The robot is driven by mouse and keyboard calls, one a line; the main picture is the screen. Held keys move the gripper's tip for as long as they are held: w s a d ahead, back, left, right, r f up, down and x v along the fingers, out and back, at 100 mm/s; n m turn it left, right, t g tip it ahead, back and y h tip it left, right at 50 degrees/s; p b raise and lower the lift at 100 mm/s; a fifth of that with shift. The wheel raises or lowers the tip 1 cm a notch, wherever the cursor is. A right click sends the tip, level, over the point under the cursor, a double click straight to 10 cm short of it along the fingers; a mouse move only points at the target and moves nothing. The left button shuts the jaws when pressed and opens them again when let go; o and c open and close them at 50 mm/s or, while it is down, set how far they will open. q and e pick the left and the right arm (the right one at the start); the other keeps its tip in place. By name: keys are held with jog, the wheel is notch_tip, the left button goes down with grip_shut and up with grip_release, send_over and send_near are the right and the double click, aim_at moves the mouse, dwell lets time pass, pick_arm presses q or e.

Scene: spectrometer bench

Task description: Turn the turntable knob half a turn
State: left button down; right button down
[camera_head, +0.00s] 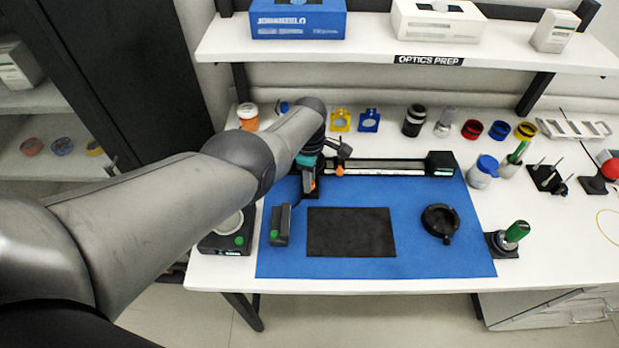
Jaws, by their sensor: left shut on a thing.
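My left arm reaches in from the left, and my left gripper (309,182) points down at the left end of a dark rail instrument (390,168) on the blue mat (280,262). It is shut on a small part there, which I take to be the turntable knob. The knob and the turntable are mostly hidden by the gripper and wrist, so the knob's angle cannot be told. A small orange piece (339,170) shows just right of the gripper. My right gripper is not in view.
On the mat are a black pad (350,232), a dark upright block (281,225) and a round black holder (440,221). A green-handled tool (515,233) stands at right. Several small mounts and jars line the back under the shelf (350,40).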

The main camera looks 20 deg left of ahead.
pick_arm(q)
jog(key=shift+a, duration=0.1)
jog(key=c, duration=0.6)
grip_release()
jog(key=shift+r, duration=0.1)
notch_tip(320, 180, up, 8)
jog(key=p, duration=0.6)
jog(key=shift+r, duration=3.55)
